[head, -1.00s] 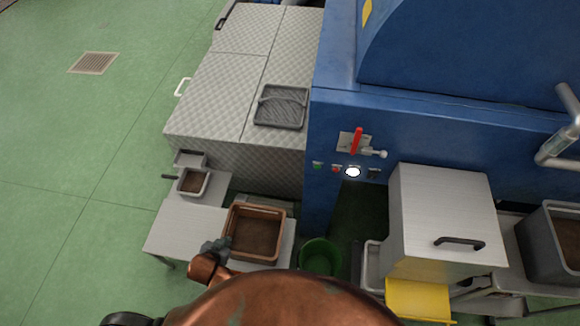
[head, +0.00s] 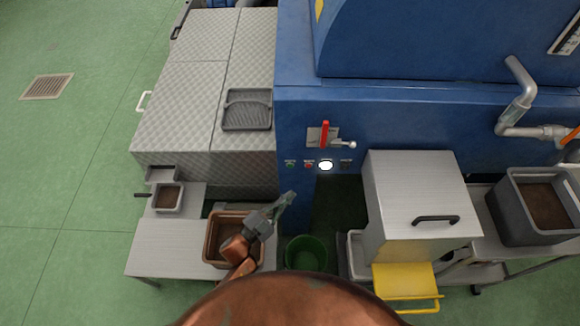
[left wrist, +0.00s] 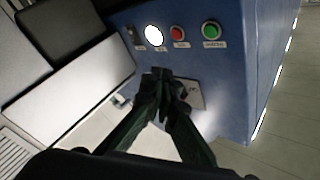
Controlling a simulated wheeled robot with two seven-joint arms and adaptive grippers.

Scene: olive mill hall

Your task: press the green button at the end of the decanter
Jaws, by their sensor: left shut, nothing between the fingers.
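The green button (head: 290,164) sits at the left end of a row of controls on the blue decanter (head: 420,125), near its left corner. It also shows in the left wrist view (left wrist: 211,30), beside a red button (left wrist: 177,33) and a lit white lamp (left wrist: 154,36). My left gripper (head: 290,196) is shut and empty, below the green button and apart from it in the head view. In the left wrist view its fingertips (left wrist: 158,74) are together, lower and left of the green button. My right gripper is not in view.
A red-handled valve (head: 324,133) is above the buttons. A brown crate (head: 212,262) stands on a steel table below my left gripper. A green bucket (head: 306,253) is on the floor. A steel box (head: 415,192) with a black handle stands to the right.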

